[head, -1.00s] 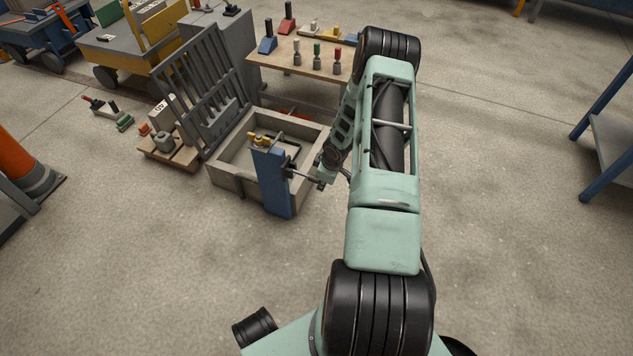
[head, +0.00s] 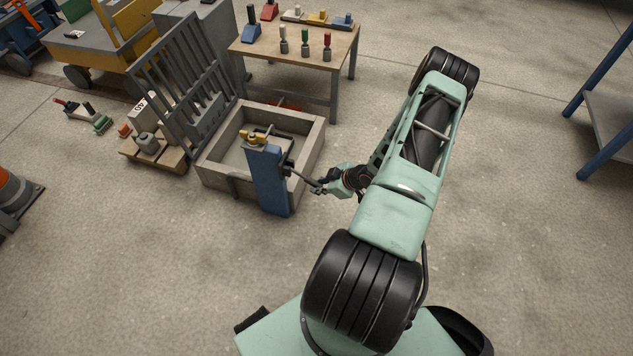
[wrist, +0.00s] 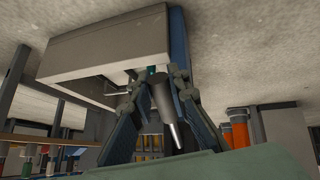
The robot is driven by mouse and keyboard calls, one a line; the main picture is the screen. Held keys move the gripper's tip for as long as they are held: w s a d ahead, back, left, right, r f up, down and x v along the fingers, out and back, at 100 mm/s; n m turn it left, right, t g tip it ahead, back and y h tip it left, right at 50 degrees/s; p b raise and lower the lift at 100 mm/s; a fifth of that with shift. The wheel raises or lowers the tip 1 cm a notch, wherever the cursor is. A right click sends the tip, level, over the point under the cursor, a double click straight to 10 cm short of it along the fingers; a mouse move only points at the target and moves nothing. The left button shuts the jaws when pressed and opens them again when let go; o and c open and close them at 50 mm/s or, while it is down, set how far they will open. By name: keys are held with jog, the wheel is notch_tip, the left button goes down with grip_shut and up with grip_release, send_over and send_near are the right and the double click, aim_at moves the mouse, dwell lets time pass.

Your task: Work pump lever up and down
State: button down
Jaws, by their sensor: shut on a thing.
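The pump is a blue upright post (head: 268,182) at the near side of a grey concrete basin, with a brass fitting (head: 256,138) on top. Its dark lever (head: 302,177) sticks out to the right of the post and slopes down toward my gripper. My gripper (head: 320,187) is shut on the outer end of the lever, to the right of the post. In the wrist view the dark lever handle (wrist: 161,98) shows between the two fingers, with the blue post behind. The exact finger contact is partly hidden.
The concrete basin (head: 312,148) stands behind the pump, with a grey barred rack (head: 180,85) at its left. A wooden table (head: 345,52) with coloured-handled tools stands behind. An orange cylinder (head: 12,190) is at the far left. Floor to the right is clear up to a blue-legged shelf (head: 597,150).

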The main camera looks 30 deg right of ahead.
jog(key=shift+w, duration=0.1)
jog(key=c, duration=1.8)
grip_release()
jog(key=v, duration=1.2)
